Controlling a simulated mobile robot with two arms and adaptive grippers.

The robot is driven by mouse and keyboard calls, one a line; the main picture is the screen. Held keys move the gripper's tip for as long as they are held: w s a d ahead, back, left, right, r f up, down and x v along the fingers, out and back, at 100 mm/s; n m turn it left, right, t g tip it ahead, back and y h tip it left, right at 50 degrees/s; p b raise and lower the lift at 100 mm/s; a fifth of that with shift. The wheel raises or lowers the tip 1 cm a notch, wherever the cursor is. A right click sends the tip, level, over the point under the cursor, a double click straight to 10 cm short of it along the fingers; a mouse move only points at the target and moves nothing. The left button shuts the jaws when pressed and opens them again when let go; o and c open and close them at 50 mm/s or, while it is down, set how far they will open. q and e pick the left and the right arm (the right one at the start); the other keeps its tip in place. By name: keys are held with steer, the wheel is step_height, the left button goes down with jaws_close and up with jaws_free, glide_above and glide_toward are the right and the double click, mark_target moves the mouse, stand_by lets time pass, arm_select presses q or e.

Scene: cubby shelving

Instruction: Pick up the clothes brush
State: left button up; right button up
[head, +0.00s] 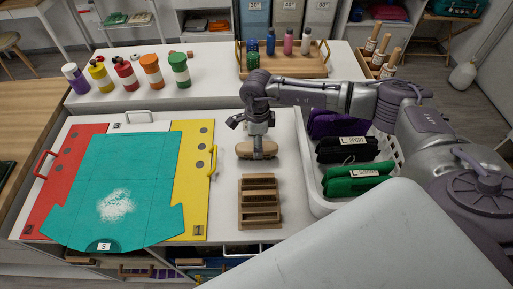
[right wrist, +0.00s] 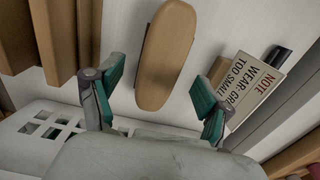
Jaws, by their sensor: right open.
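The clothes brush (head: 246,151), with a rounded tan wooden back, lies on the white worktop in the head view, to the left of the white basket. In the right wrist view the brush (right wrist: 165,52) is a long wooden oval, its near end just beyond and between my fingertips. My right gripper (head: 258,139) points down directly over the brush. Contact with the brush cannot be seen. My left gripper is not in view.
A wooden slotted rack (head: 260,202) stands in front of the brush. A white basket (head: 312,190) with folded clothes is on the right. A teal shirt (head: 120,180) lies on a folding board at left. A note card (right wrist: 254,86) lies near the brush.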

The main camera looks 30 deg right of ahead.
step_height(320, 180, down, 3)
steer(key=shift+f+p, duration=0.15)
steer(key=shift+p, duration=0.4)
steer(key=shift+w+f, duration=0.1)
steer(key=shift+f, duration=0.1)
steer(key=shift+c, duration=1.1)
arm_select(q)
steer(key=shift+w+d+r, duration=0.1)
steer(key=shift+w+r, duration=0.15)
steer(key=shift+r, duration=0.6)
arm_select(e)
steer(key=c, duration=1.1)
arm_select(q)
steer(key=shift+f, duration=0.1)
arm_select(e)
steer(key=shift+r, duration=0.15)
